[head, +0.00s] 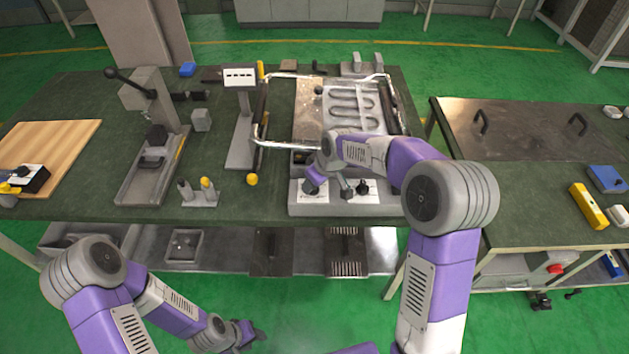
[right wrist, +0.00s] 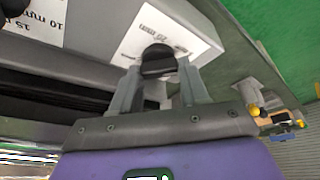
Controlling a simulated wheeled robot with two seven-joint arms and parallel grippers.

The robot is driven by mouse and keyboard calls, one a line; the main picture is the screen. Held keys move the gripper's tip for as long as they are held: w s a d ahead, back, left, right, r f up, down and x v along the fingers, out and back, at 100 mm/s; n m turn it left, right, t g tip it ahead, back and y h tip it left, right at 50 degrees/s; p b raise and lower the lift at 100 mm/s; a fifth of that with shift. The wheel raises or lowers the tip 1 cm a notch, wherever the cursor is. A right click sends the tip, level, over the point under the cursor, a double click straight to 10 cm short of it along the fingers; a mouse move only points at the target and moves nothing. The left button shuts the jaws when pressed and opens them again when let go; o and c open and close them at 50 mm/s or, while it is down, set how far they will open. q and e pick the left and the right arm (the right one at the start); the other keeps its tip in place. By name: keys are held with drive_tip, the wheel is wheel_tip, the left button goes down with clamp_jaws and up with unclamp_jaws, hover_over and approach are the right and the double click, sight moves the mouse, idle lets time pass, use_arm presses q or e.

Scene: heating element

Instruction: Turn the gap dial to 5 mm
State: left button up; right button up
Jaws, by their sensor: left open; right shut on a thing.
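A grey control panel (head: 330,210) stands at the table's front edge with two white dial labels. My right gripper (head: 310,188) reaches down to the left label (head: 321,195). In the right wrist view its fingers (right wrist: 157,78) are shut on a black dial knob (right wrist: 157,60), in front of a white scale label (right wrist: 195,43) whose marks are too small to read surely. The knob's pointer direction is hidden. The other dial, a black knob (head: 362,187) on the right label, is free. My left gripper (head: 254,334) is open and empty, low in front of the table.
Behind the panel lies a plate with a bent heating element (head: 355,105) and a bright tube frame (head: 290,146). A small grey stand (head: 199,198) with a yellow knob and a lever press (head: 152,165) are to the left. A second table stands right.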

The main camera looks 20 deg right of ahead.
drive_tip(key=o, duration=1.1)
drive_tip(key=shift+c, duration=0.2)
drive_tip(key=p+v, duration=0.2)
drive_tip(key=v, duration=0.5)
drive_tip(key=shift+r, duration=0.25)
drive_tip(key=shift+d, duration=0.1)
